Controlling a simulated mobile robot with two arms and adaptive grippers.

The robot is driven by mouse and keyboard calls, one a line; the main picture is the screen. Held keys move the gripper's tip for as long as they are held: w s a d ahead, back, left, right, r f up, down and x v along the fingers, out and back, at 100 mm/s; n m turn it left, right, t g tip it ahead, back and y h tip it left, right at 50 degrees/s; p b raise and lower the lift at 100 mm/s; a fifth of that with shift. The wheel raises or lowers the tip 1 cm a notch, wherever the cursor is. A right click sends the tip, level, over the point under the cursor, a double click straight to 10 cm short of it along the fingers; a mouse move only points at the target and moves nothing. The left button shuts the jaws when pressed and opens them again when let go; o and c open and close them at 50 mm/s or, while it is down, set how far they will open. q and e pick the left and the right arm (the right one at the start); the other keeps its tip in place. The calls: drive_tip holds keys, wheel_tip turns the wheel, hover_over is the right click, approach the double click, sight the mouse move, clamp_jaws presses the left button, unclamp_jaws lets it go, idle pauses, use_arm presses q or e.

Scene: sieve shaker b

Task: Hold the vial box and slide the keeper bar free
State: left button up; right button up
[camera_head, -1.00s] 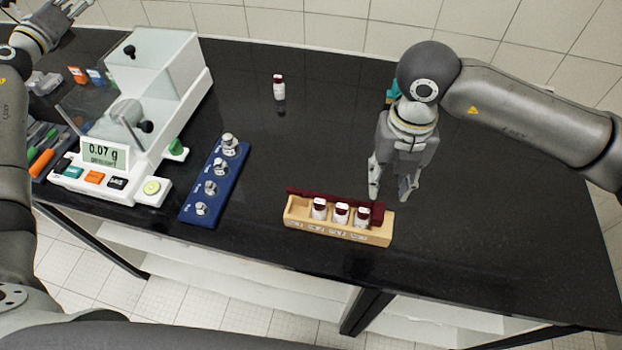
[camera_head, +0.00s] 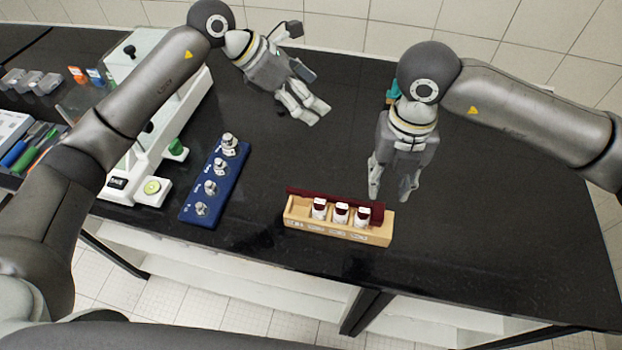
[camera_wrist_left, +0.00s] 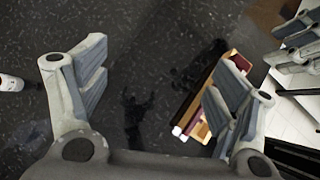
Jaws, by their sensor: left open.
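The vial box (camera_head: 372,237) is a pale wooden tray near the front edge of the bench, holding three white vials with dark red caps (camera_head: 341,214). A dark red bar (camera_head: 300,192), which looks like the keeper bar, lies along its back side. My right gripper (camera_head: 390,196) is open and empty, just behind the box's right end. My left gripper (camera_head: 316,112) is open and empty above the bench, behind the box. In the left wrist view, the red bar (camera_wrist_left: 205,86) and box show partly behind one finger.
A blue rack of metal weights (camera_head: 190,211) stands left of the box. The balance (camera_head: 152,190) is partly hidden by my left arm. A lone vial (camera_wrist_left: 10,83) shows at the left wrist view's edge. The bench between rack and box is clear.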

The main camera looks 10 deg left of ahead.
use_arm(q)
drive_tip(key=s+d+f+m+g+y, duration=0.2)
drive_tip(key=s+d+f+m+y, duration=0.15)
drive_tip(key=s, duration=0.35)
drive_tip(key=m+g+y, duration=0.1)
drive_tip(key=m+y, duration=0.1)
drive_tip(key=y, duration=0.2)
hover_over(311, 209)
wheel_tip(311, 209, down, 5)
drive_tip(key=shift+f, duration=0.15)
wheel_tip(311, 209, down, 10)
drive_tip(key=shift+f, duration=0.15)
